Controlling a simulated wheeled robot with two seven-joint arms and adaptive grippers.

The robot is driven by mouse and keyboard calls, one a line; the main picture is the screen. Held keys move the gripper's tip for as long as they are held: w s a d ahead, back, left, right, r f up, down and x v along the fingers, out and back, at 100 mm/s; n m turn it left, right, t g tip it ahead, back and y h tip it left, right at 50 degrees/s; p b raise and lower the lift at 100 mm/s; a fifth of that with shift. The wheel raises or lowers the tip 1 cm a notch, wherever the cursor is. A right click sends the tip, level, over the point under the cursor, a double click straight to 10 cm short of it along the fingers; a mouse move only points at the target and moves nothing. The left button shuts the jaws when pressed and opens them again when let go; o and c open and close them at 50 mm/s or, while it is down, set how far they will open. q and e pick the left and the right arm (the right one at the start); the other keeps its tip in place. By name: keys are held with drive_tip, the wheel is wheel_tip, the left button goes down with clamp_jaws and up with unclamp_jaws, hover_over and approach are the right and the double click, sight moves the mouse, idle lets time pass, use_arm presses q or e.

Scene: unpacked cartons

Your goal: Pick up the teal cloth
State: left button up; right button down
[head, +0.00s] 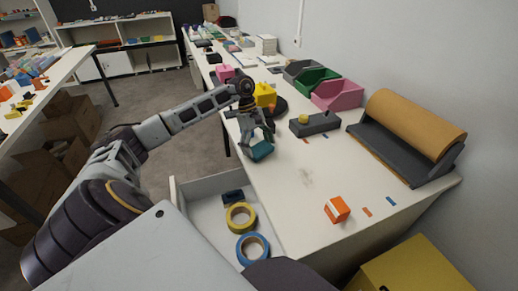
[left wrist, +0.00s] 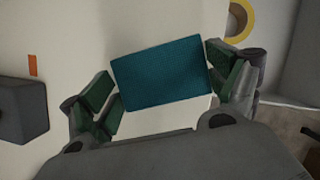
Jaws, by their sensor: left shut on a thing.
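The teal cloth (head: 262,151) is a small folded block near the left edge of the white table (head: 290,185). My left gripper (head: 258,140) is above it, pointing down, with its fingers at the cloth. In the left wrist view the cloth (left wrist: 161,76) shows as a teal rectangle between the two green-padded fingers of the left gripper (left wrist: 165,88). The gripper is shut on it. Whether the cloth is clear of the tabletop is hard to tell. My right gripper is not in view.
An open drawer (head: 178,200) below holds yellow tape (head: 240,216) and blue tape (head: 252,249). A grey block with a yellow knob (head: 315,124), an orange cube (head: 337,209) and a brown paper roll (head: 415,124) stand on the table. Bins (head: 337,94) line the wall.

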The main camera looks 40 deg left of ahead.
sight(259, 148)
use_arm(q)
wheel_tip(259, 148, up, 7)
drive_tip(key=shift+r+p, duration=0.1)
drive_tip(key=shift+p, duration=0.35)
drive_tip(key=shift+r, duration=0.7)
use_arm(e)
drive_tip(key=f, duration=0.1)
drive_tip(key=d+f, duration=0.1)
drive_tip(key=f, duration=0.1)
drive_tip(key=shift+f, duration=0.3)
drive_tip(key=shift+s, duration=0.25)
